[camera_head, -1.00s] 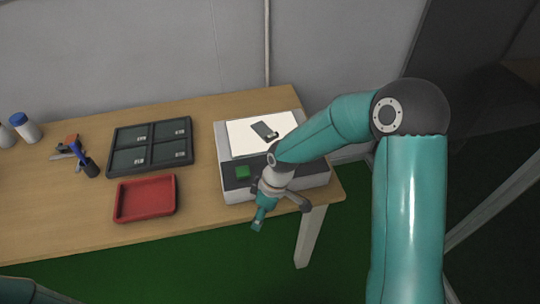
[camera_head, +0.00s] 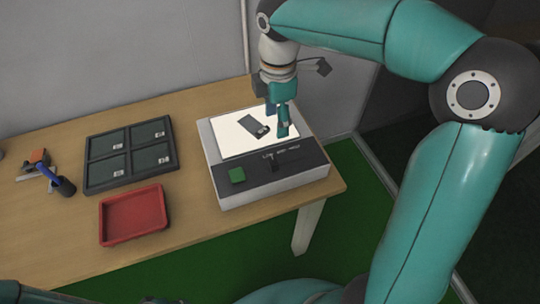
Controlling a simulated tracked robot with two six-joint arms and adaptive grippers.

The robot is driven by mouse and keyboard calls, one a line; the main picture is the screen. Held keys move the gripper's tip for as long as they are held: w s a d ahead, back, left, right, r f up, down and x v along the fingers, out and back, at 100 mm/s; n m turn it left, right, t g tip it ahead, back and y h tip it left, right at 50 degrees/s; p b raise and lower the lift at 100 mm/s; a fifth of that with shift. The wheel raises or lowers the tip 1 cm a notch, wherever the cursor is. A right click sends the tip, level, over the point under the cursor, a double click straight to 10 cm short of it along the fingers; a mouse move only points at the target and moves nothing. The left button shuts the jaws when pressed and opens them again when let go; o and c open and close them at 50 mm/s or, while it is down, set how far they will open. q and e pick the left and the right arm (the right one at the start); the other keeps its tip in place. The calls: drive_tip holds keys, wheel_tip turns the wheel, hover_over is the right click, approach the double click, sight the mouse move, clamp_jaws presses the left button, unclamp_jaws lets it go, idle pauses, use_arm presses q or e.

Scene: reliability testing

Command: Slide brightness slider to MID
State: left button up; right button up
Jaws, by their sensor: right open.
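The light box (camera_head: 212,160) stands on the right end of the table, with a lit white panel on top. Its dark front strip (camera_head: 305,163) bears a green button (camera_head: 237,175) at left and small white lettering. A small dark slider knob (camera_head: 273,160) sits under the lettering; its exact setting is too small to tell. A dark grey device (camera_head: 252,125) lies on the lit panel. My right gripper (camera_head: 282,134) is open and empty, pointing down over the panel's right part, behind the slider. My left gripper is out of view.
A red tray (camera_head: 104,222) and a dark four-compartment tray (camera_head: 88,178) lie left of the box on the wooden table (camera_head: 40,233). The wall is close behind the table.

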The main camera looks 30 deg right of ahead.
sight(274, 160)
drive_tip(key=f, duration=1.5)
drive_tip(key=shift+w+a+f+b, duration=0.1)
drive_tip(key=shift+a+f+b, duration=0.15)
drive_tip(key=shift+f+b, duration=0.1)
drive_tip(key=shift+r, duration=0.1)
clamp_jaws()
